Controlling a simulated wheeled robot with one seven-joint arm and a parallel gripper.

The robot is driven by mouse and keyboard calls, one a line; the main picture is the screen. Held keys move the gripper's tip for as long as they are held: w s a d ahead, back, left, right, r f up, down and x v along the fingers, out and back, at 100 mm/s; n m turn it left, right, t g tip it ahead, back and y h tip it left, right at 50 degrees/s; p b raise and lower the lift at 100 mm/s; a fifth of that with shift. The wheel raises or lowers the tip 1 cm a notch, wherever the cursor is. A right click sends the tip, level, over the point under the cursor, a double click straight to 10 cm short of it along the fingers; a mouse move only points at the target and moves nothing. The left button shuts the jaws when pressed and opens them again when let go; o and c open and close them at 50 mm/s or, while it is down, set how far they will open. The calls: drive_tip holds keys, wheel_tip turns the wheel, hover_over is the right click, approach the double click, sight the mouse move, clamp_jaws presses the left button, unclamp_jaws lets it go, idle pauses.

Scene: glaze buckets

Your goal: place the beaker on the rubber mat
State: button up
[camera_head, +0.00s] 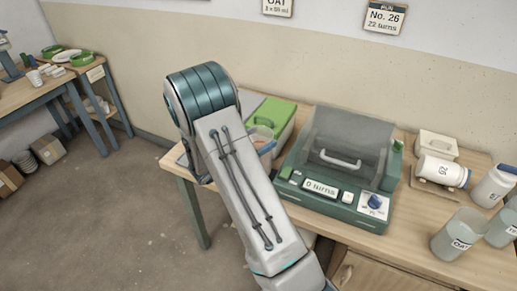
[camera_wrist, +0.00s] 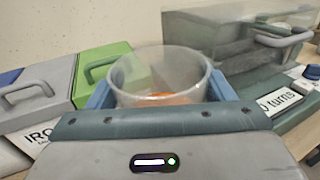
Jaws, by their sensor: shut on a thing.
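My gripper (camera_wrist: 160,92) has its two blue fingers on either side of the beaker (camera_wrist: 158,62), shut on it. The beaker is clear, roughly upright, with orange contents low inside. In the head view the beaker (camera_head: 264,146) shows just right of my arm, in front of the green case; my arm hides most of the gripper there. I cannot tell whether its base touches anything. I cannot make out the rubber mat in either view.
A green case (camera_head: 274,115) and a grey case (camera_wrist: 36,95) stand behind and left of the beaker. A green machine (camera_head: 338,165) with a clear cover and "0 turns" display stands close right. Labelled jars (camera_head: 492,186) and cups (camera_head: 458,236) stand at the table's right.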

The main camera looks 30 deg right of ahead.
drive_tip(key=shift+f, duration=1.9)
drive_tip(key=shift+f, duration=0.15)
drive_tip(key=o, duration=2.1)
drive_tip(key=shift+f, duration=0.1)
drive_tip(key=shift+c, duration=0.2)
